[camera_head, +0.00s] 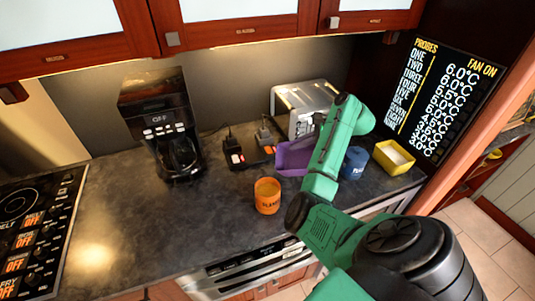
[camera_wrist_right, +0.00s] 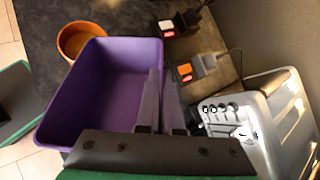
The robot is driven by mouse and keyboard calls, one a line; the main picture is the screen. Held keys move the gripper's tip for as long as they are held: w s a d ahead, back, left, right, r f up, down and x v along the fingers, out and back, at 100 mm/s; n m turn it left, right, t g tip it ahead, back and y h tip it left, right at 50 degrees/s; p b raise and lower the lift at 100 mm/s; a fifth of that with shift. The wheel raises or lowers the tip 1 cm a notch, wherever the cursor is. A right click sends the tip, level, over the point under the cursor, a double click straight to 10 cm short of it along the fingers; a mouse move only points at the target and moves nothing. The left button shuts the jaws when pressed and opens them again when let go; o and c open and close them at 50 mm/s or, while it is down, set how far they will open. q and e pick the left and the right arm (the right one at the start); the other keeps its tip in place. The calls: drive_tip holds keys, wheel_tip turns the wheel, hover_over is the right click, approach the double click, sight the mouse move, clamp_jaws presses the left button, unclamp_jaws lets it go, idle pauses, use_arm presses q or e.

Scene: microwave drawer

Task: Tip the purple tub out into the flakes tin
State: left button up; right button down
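The purple tub (camera_head: 290,158) is at the middle of the counter, partly behind my right arm in the head view. In the right wrist view the tub (camera_wrist_right: 100,85) fills the left half, with its opening facing the camera and no contents I can make out. My right gripper (camera_wrist_right: 161,78) has its fingers close together on either side of the tub's right wall, shut on it. The head view hides those fingertips behind the arm. The orange tin (camera_head: 267,196), its label apparently reading flakes, stands upright in front of the tub, and shows beyond it in the wrist view (camera_wrist_right: 75,40). My left gripper is out of view.
A toaster (camera_head: 300,105) stands behind the tub. Two small dark items with red and orange fronts (camera_head: 235,153) are to its left, then a coffee maker (camera_head: 165,125). A blue tin (camera_head: 354,163) and a yellow box (camera_head: 393,158) are to the right.

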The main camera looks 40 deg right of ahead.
drive_tip(key=d+f+m+t+y+b, duration=0.1)
drive_tip(key=d+f+m+y+b, duration=0.1)
drive_tip(key=d+f+y+b, duration=0.15)
drive_tip(key=shift+y, duration=0.25)
drive_tip(key=r+p, duration=0.3)
drive_tip(key=r, duration=0.2)
drive_tip(key=shift+s+r, duration=0.15)
drive_tip(key=shift+s, duration=0.05)
